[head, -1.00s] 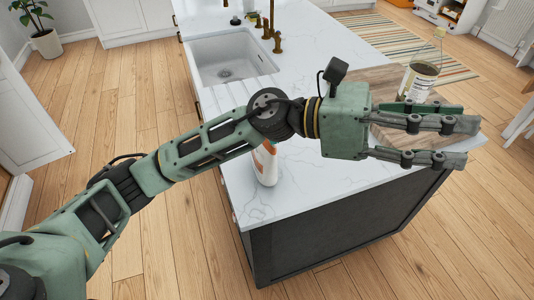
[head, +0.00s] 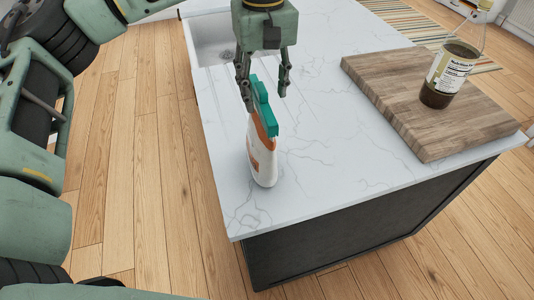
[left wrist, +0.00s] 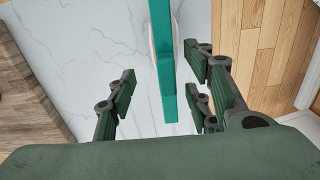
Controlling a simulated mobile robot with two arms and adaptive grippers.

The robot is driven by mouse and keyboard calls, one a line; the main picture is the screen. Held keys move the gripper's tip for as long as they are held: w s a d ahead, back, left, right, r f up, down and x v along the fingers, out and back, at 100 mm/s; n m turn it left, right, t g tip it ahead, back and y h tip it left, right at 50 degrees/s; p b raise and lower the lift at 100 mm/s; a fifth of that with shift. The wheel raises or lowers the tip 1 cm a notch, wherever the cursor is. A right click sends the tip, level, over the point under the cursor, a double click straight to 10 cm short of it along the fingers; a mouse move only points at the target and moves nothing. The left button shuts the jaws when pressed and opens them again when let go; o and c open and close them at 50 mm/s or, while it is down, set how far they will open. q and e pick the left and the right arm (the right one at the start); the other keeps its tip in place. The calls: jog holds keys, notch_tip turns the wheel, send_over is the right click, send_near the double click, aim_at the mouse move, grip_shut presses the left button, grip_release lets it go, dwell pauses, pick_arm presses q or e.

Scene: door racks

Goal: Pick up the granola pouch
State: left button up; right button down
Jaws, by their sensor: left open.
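I cannot make out a granola pouch for certain in either view. A white, spray-bottle-like container (head: 262,165) with an orange band and a teal top stands upright on the white counter. Its teal top (left wrist: 164,60) runs between the fingers in the left wrist view. My left gripper (head: 264,95) is open, pointing down at the teal top, with a finger on either side. In the left wrist view the open gripper (left wrist: 162,72) shows gaps on both sides of the top. My right gripper is not in view.
A wooden board (head: 410,105) lies on the counter (head: 320,140) at the right, bearing a clear labelled bottle (head: 450,72) with brown contents. A sink (head: 208,42) is behind my left gripper. The counter between container and board is clear.

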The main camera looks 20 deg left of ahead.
aim_at(262, 104)
pick_arm(q)
jog(key=shift+a+f, duration=0.1)
jog(key=shift+f, duration=0.15)
jog(key=shift+s+f, duration=0.2)
jog(key=shift+f, duration=0.1)
jog(key=f+p, duration=0.2)
jog(key=shift+s+f, duration=0.25)
jog(key=shift+f, duration=0.05)
notch_tip(262, 104, down, 4)
jog(key=shift+r+p, duration=0.2)
jog(key=shift+p, duration=0.5)
jog(key=shift+f, duration=0.25)
jog(key=c, duration=0.7)
grip_shut()
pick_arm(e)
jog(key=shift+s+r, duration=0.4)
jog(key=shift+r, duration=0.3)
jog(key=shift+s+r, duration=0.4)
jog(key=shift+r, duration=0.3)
pick_arm(q)
jog(key=shift+r, duration=0.1)
